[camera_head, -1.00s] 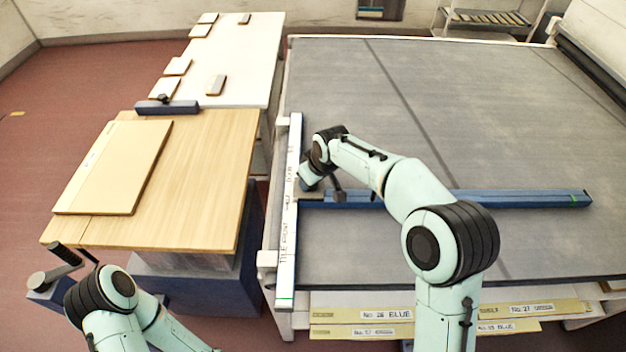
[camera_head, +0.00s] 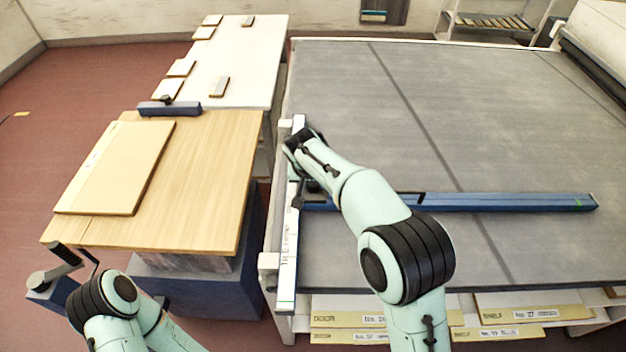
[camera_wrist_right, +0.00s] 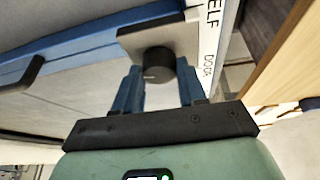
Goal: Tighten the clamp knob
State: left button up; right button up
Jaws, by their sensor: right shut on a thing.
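The clamp knob (camera_wrist_right: 158,66) is a short black cylinder with a pale mark, on a grey plate (camera_wrist_right: 128,42) at the end of the blue beam (camera_wrist_right: 80,40). My right gripper (camera_wrist_right: 160,76) has its two blue fingers around the knob, one on each side, and is shut on it. In the head view, my right arm reaches to where the blue beam (camera_head: 480,203) meets the white lettered rail (camera_head: 288,245); the knob and fingertips are hidden there. My left arm shows at the lower left; its gripper is not in view.
The grey table (camera_head: 450,120) is mostly clear. A wooden worktable (camera_head: 205,180) at left bears a pale panel (camera_head: 115,165) and a dark blue block (camera_head: 170,108). A white table (camera_head: 245,60) behind holds several small pieces. A black handle (camera_wrist_right: 22,75) sits beside the beam.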

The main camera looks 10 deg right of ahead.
jog(key=shift+m, duration=0.3)
jog(key=o, duration=1.1)
jog(key=shift+c, duration=0.2)
jog(key=v, duration=1.3)
jog(key=shift+a+r, duration=0.15)
